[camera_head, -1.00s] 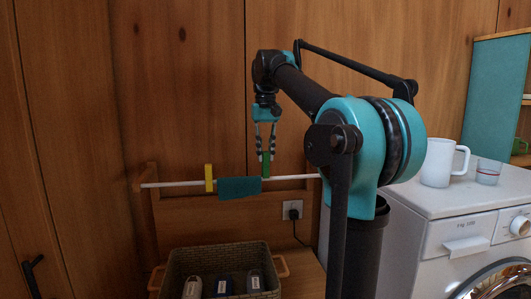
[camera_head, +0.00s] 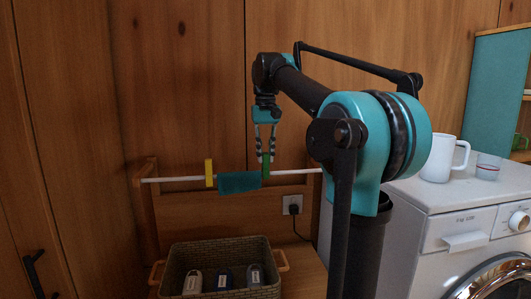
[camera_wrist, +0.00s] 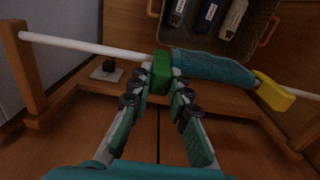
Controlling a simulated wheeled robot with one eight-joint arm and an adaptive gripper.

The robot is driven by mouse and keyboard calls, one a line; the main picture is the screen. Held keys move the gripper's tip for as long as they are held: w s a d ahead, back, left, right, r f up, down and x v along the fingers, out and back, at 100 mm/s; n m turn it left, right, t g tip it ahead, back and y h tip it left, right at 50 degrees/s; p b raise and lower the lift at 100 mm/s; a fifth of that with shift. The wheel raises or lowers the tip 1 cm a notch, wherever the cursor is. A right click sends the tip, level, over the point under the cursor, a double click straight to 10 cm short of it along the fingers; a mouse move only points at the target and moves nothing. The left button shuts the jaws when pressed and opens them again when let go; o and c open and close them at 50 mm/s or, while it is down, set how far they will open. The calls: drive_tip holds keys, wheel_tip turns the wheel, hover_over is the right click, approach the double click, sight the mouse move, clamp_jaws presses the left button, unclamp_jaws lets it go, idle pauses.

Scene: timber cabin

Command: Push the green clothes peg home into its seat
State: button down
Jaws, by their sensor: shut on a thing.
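My gripper (camera_head: 265,158) is shut on the green clothes peg (camera_head: 265,168), which is upright at the white rod (camera_head: 178,179). The peg's lower end overlaps the rod at the right edge of the teal cloth (camera_head: 239,182). In the wrist view the green peg (camera_wrist: 161,72) sits between the fingertips (camera_wrist: 160,84), across the rod (camera_wrist: 90,46) and against the end of the cloth (camera_wrist: 212,67). How deep the peg sits on the rod is hidden. A yellow peg (camera_head: 209,172) stands on the rod at the cloth's left edge.
A wicker basket (camera_head: 218,244) with several bottles stands below the rod. A wooden post (camera_head: 144,205) holds the rod's left end. A plugged socket (camera_head: 293,206) is on the wall behind.

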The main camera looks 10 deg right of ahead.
drive_tip(key=shift+f, duration=0.65)
drive_tip(key=c, duration=1.3)
unclamp_jaws()
drive_tip(key=shift+c, duration=0.2)
wheel_tip(320, 180, up, 12)
